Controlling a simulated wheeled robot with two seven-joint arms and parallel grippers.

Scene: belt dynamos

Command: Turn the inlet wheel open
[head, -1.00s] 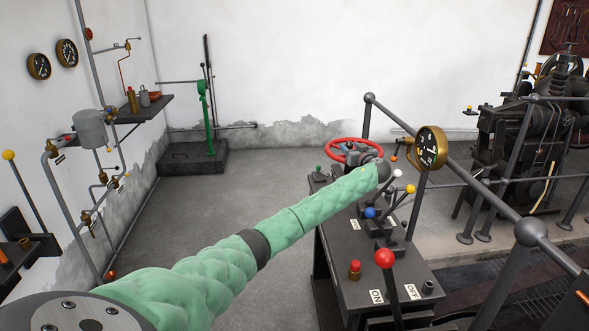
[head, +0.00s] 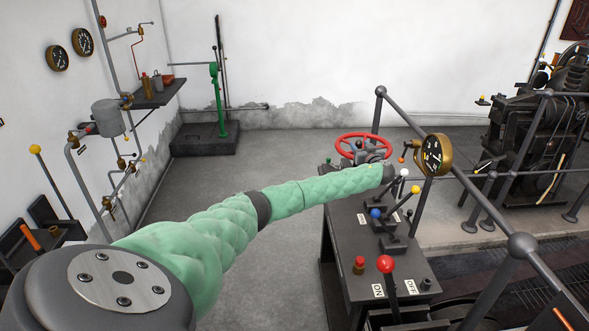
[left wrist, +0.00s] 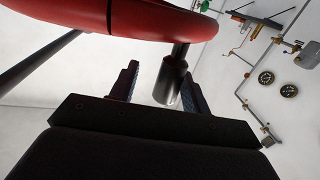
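The inlet wheel is a red handwheel (head: 339,146) at the far end of the dark control bench. Its red rim (left wrist: 60,18) crosses the top of the left wrist view, very close. A dark grey cylindrical handle (left wrist: 171,82) sticks out from the rim. My left gripper (head: 375,155) is at the wheel's near right side, small and partly hidden by its wrist. In the left wrist view its fingers (left wrist: 160,82) are apart, with the handle between them, nearer the right finger. A gap shows at the left finger. My right gripper is not in view.
The bench (head: 345,255) carries several levers, among them a red-knobbed one (head: 386,264). A brass gauge (head: 435,154) and a grey railing (head: 470,190) stand right of the wheel. Open floor (head: 265,165) lies left of the bench.

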